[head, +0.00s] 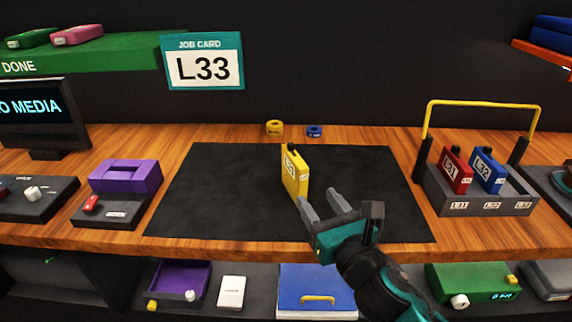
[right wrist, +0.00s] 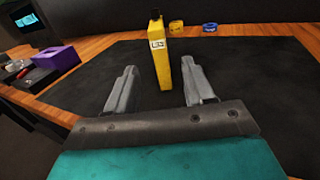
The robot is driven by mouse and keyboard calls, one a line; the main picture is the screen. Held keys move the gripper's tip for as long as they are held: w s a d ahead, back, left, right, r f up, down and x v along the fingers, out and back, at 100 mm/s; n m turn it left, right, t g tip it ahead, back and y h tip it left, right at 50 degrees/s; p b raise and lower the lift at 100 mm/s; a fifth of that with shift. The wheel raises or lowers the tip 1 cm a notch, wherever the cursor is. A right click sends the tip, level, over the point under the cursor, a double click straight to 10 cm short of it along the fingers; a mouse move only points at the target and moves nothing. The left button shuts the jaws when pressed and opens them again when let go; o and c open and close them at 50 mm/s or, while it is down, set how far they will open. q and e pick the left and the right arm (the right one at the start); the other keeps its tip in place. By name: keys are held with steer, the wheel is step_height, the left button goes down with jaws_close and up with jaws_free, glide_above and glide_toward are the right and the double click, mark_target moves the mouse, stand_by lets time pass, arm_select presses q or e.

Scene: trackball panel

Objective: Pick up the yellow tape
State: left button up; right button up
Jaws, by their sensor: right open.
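The yellow tape (head: 294,172), a slim upright cartridge with a white label, stands on the black mat (head: 220,195) near its middle. My right gripper (head: 319,195) is open, low over the mat, just in front and to the right of the tape. In the right wrist view the yellow tape (right wrist: 162,62) stands beyond the fingertips, in line with the gap between the two fingers. Its label is too small to read surely. Nothing is between the fingers. My left gripper is not in view.
A yellow roll (head: 275,127) and a blue roll (head: 314,131) lie behind the mat. A grey rack (head: 478,203) with a yellow handle holds a red tape (head: 455,170) and a blue tape (head: 487,170) at right. A purple device (head: 125,177) stands at left. The mat is otherwise clear.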

mark_target(304, 181)
steer(key=x, duration=0.7)
steer(key=shift+w+a, duration=0.1)
steer(key=shift+w, duration=0.05)
steer(key=w, duration=0.1)
steer(key=w+a+b, duration=0.1)
steer(key=w+f, duration=0.1)
steer(key=w, duration=0.1)
steer(key=shift+a+f, duration=0.1)
steer(key=shift+a, duration=0.25)
steer(key=shift+w+a, duration=0.2)
steer(key=shift+w, duration=0.3)
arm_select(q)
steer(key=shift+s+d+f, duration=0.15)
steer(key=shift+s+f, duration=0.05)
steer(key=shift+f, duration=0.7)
arm_select(e)
steer(key=shift+c, duration=0.2)
steer(key=c, duration=0.9)
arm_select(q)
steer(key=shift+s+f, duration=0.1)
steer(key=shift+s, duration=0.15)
arm_select(e)
jaws_close()
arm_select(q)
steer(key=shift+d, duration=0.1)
